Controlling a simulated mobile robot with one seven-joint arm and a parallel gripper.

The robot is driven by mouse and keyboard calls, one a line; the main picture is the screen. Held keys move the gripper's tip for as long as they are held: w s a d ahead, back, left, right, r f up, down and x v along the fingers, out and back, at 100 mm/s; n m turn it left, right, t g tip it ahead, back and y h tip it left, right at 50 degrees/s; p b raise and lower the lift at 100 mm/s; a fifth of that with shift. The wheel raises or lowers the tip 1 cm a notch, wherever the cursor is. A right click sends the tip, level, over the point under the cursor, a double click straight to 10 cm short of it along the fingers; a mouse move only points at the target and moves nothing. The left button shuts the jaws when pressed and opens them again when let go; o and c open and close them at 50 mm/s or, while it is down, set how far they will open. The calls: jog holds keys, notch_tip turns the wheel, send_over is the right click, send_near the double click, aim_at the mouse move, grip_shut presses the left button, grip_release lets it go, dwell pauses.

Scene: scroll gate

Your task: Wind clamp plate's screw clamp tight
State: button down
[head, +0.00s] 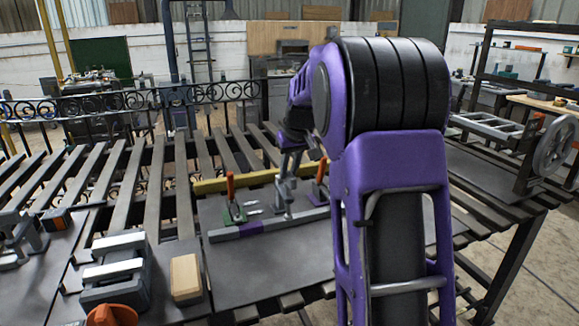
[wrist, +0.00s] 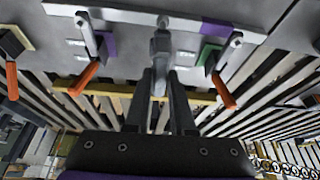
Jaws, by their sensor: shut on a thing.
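The clamp plate (head: 225,262) is a grey sheet lying on the slatted bench. Its screw clamp (head: 284,195) stands upright near the middle, beside a grey bar (head: 288,219) with a purple section. In the wrist view, my gripper (wrist: 162,88) is shut on the upper part of the screw clamp (wrist: 162,45); the exact grip is partly hidden between the fingers. Two toggle clamps with orange handles flank it: one on a green base (wrist: 207,54), one on a purple base (wrist: 107,45). My arm hides the plate's right part in the head view.
A yellow bar (head: 235,181) runs along the plate's far edge. A grey block fixture (head: 115,272) and a tan block (head: 186,277) lie to the left. A handwheel (head: 555,150) stands on the right. A scrollwork fence (head: 110,112) is behind the bench.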

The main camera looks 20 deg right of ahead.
jog(key=m+h+p, duration=0.1)
jog(key=m, duration=0.1)
jog(key=m+p, duration=0.1)
jog(key=m, duration=0.1)
jog(key=shift+a+r+m+h, duration=0.1)
jog(key=shift+m+h, duration=0.3)
dwell(0.4)
jog(key=c, duration=0.8)
grip_release()
jog(key=shift+o, duration=0.2)
jog(key=p+v, duration=0.2)
jog(key=v, duration=1.5)
jog(key=shift+w+a+r, duration=0.15)
jog(key=shift+w+r, duration=0.15)
